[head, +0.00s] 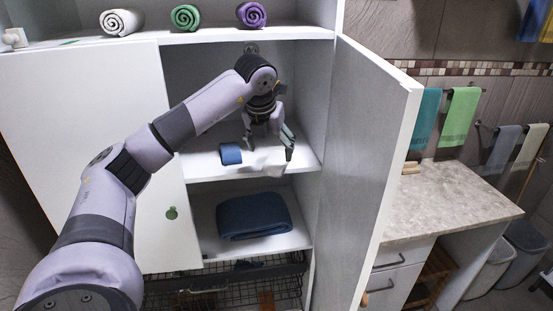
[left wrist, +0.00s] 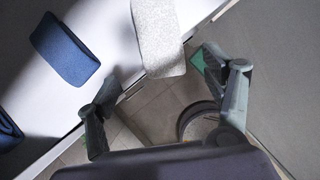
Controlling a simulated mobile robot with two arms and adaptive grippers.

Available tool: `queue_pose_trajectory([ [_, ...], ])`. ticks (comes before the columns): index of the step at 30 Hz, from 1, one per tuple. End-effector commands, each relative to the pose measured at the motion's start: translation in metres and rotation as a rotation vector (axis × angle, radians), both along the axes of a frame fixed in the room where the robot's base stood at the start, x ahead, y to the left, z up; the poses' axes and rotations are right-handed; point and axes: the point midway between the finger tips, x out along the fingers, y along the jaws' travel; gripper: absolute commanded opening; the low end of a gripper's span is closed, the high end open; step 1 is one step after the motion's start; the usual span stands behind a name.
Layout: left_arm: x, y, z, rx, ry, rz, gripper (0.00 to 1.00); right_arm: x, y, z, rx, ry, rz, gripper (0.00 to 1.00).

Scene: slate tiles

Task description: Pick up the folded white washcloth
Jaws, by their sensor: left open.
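The folded white washcloth (head: 271,164) lies on the middle shelf (head: 205,170) of the cabinet, at its front edge. In the left wrist view the washcloth (left wrist: 158,36) looks pale and speckled, and its near end reaches over the shelf edge. My left gripper (head: 268,149) is open above it, partly hiding it. In the left wrist view its two fingers (left wrist: 157,68) are spread wide, on either side of the washcloth's near end; I see no contact. My right gripper is not in view.
A small folded blue cloth (head: 231,154) lies left of the washcloth. A dark blue towel (head: 252,215) is on the shelf below, above a wire basket (head: 225,287). The open right door (head: 372,150) stands close to the right; the left door (head: 90,140) is shut.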

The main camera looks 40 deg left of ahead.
Motion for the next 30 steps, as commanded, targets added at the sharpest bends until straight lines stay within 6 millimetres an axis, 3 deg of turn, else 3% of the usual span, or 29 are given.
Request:
queue_pose_trajectory([
  [8, 0.008, 0.004, -0.018, 0.000, 0.003, 0.000, 0.75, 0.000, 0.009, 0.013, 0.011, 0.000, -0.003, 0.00],
  [12, 0.017, 0.009, -0.034, 0.000, 0.004, 0.001, 0.75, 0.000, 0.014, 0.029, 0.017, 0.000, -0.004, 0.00],
  [18, 0.025, 0.012, -0.057, 0.000, 0.001, 0.000, 0.75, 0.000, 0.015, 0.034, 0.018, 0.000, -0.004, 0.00],
  [25, 0.026, 0.012, -0.060, -0.001, 0.000, 0.000, 0.75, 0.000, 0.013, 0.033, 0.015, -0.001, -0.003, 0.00],
  [30, 0.026, 0.012, -0.060, -0.001, 0.000, 0.000, 0.64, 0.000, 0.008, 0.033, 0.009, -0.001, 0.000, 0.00],
])
